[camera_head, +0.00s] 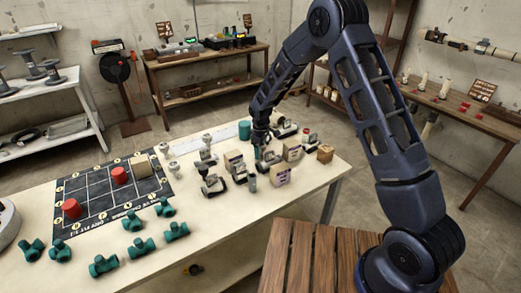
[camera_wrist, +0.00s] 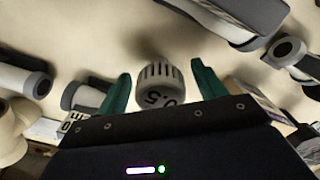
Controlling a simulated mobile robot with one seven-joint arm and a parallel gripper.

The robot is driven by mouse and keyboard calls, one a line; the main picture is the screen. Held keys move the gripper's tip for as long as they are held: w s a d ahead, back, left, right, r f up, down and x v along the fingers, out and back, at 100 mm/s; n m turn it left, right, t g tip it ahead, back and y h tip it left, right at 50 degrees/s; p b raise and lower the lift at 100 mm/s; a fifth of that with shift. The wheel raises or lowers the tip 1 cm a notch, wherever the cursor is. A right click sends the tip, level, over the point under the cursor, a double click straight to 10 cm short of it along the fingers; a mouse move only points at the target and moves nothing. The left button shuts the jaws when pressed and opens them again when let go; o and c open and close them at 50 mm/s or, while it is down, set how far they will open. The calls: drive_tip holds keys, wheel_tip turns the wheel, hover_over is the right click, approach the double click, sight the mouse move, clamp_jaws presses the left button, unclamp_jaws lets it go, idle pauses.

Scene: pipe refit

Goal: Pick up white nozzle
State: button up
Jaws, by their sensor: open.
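My gripper (camera_head: 261,150) is low over the far right part of the white table, among small grey and white fittings. In the wrist view its two teal fingers (camera_wrist: 162,78) are spread apart. A whitish ribbed round piece with dark markings, which looks like the white nozzle (camera_wrist: 160,86), shows between the fingers. Gaps show on both sides of it, so the fingers do not appear to touch it. My gripper's dark body hides its lower part. In the head view I cannot single out this piece among the crowded fittings.
Grey-and-white fittings (camera_wrist: 22,78) lie close around the gripper. Small labelled boxes (camera_head: 281,175) and a wooden cube (camera_head: 325,153) stand nearby. A black grid board (camera_head: 95,205) with red cylinders (camera_head: 72,208) lies left. Several green pipe tees (camera_head: 103,265) lie in front.

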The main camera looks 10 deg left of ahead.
drive_tip(key=shift+f, duration=0.3)
drive_tip(key=c, duration=1.1)
drive_tip(key=shift+o, duration=0.2)
drive_tip(key=shift+r, duration=0.15)
